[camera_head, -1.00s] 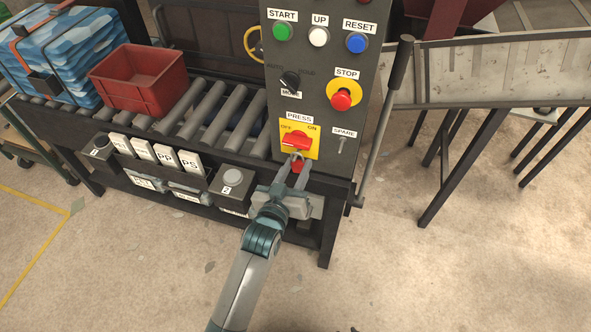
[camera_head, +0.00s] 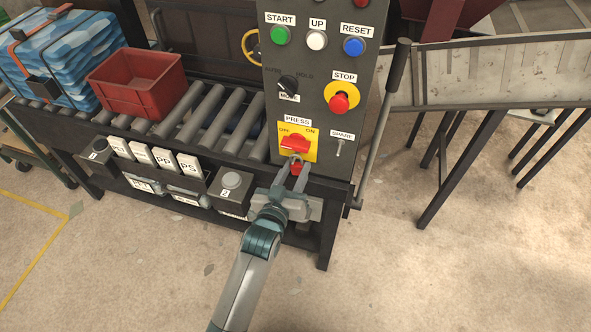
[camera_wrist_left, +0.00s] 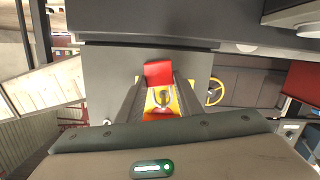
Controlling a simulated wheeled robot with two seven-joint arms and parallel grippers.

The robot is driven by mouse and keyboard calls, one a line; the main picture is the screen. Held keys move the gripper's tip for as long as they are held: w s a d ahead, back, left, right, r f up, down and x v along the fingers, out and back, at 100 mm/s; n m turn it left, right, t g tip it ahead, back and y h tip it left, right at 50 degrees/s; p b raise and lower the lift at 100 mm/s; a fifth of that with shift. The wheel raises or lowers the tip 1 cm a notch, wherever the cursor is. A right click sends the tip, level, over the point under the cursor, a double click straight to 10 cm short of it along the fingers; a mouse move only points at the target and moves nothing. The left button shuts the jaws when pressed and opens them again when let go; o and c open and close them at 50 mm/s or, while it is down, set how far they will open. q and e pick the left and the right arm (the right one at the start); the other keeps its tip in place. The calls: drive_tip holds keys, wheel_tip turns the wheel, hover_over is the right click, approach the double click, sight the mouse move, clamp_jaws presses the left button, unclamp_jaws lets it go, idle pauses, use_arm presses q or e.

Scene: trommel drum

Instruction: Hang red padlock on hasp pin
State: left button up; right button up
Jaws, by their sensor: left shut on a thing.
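The red padlock (camera_head: 296,168) is between the fingertips of my left gripper (camera_head: 294,172), which is shut on it just below the red PRESS switch handle (camera_head: 296,142). In the left wrist view, which is upside down to the head view, the padlock's red body (camera_wrist_left: 158,72) is at the top, between the fingers. Its grey shackle (camera_wrist_left: 162,97) lies over the yellow switch plate (camera_wrist_left: 178,103). The hasp pin is not clear in either view, and I cannot tell whether the shackle is around it. My right gripper is not in view.
The dark control panel (camera_head: 312,85) has buttons, a STOP knob (camera_head: 339,103) and a SPARE toggle (camera_head: 339,147). A long lever (camera_head: 383,115) stands at its right. A red crate (camera_head: 138,85) sits on rollers at the left. A labelled box (camera_head: 232,190) is left of my gripper.

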use_arm(q)
drive_tip(key=o, duration=1.2)
drive_tip(key=shift+s, duration=0.1)
